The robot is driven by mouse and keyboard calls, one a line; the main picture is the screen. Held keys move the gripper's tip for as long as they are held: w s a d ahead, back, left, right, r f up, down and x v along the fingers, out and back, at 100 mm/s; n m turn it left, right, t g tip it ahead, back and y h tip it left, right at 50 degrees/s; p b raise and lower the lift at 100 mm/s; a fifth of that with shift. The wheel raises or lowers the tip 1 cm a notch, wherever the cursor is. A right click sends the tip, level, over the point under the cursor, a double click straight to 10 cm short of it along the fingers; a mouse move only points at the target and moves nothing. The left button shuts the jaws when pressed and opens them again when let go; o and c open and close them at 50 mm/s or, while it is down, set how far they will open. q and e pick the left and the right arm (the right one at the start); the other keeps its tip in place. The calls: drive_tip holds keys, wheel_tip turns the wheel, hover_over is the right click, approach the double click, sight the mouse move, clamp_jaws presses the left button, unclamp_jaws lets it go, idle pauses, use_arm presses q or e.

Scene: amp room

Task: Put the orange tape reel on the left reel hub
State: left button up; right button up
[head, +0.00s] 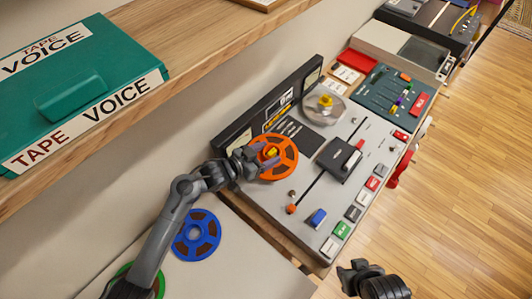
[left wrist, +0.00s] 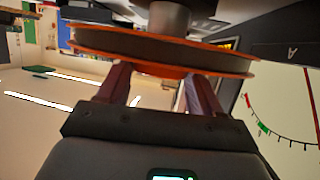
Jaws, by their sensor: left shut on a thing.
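The orange tape reel (head: 284,167) is over the left end of the tape machine, in front of its upright meter panel. A yellow piece (head: 271,153), likely the left reel hub's top, shows at the reel's centre. Whether the reel is fully seated or just above the deck, I cannot tell. My left gripper (head: 246,160) is shut on the reel's left side. In the left wrist view the reel (left wrist: 155,45) crosses the top, edge-on, with both fingers (left wrist: 158,85) at it and a grey cylinder beyond. My right gripper (head: 372,278) is low in the head view, away from the machine.
The tape machine (head: 330,222) has a clear reel (head: 325,104) further along, a dark head block (head: 340,158) and coloured buttons. A blue reel (head: 197,235) and a partly hidden green reel (head: 123,269) lie on the near surface. A wooden shelf (head: 170,45) with a teal box (head: 70,85) overhangs the left.

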sight(262, 161)
use_arm(q)
drive_tip(key=shift+f+b, duration=0.85)
drive_tip(key=shift+f, duration=0.7)
drive_tip(key=o, duration=1.3)
drive_tip(key=shift+o, duration=0.4)
drive_tip(key=p+v, duration=0.2)
drive_tip(key=v, duration=0.9)
drive_tip(key=shift+d, duration=0.1)
